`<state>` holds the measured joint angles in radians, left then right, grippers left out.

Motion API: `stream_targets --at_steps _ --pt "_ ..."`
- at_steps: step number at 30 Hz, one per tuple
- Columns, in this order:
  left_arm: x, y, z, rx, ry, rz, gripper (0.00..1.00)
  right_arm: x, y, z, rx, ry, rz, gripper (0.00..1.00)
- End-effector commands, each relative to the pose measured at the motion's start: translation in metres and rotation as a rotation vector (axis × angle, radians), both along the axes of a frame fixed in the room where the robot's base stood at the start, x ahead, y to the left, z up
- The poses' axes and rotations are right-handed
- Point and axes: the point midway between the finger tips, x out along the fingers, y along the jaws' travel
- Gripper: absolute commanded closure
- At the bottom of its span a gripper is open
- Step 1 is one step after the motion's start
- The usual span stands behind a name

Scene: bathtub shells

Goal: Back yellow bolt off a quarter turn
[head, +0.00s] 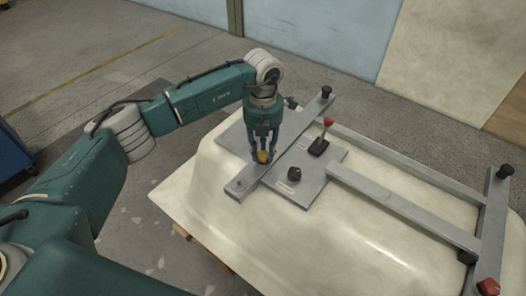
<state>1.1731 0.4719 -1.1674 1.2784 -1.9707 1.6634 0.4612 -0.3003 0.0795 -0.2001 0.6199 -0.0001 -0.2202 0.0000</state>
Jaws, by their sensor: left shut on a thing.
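The yellow bolt (263,157) stands on the grey metal bar that lies across a flat plate on the bathtub shell. My left gripper (264,155) points straight down over it and is shut on it. The fingers hide part of the bolt, so its turn angle cannot be read. My right gripper is not in the head view.
The grey plate (235,137) carries a black knob (294,174) and a red-tipped lever (320,139) close to the right of my gripper. A grey frame (404,206) with black knobs and a red knob (488,287) spans the cream shell (290,245). Open floor lies behind.

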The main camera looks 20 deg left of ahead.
Motion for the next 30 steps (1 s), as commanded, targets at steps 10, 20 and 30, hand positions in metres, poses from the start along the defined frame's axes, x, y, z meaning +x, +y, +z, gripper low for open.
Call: stream_targets --at_steps 10,20,30 --pt "0.0009 0.0004 0.0009 -0.001 -0.003 0.152 0.98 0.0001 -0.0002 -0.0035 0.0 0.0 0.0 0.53" --pt "0.0009 0.0004 0.0012 -0.001 -0.003 0.182 0.98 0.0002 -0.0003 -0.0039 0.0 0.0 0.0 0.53" --pt "0.001 0.0004 0.0013 -0.001 -0.003 0.181 0.54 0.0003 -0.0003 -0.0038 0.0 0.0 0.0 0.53"
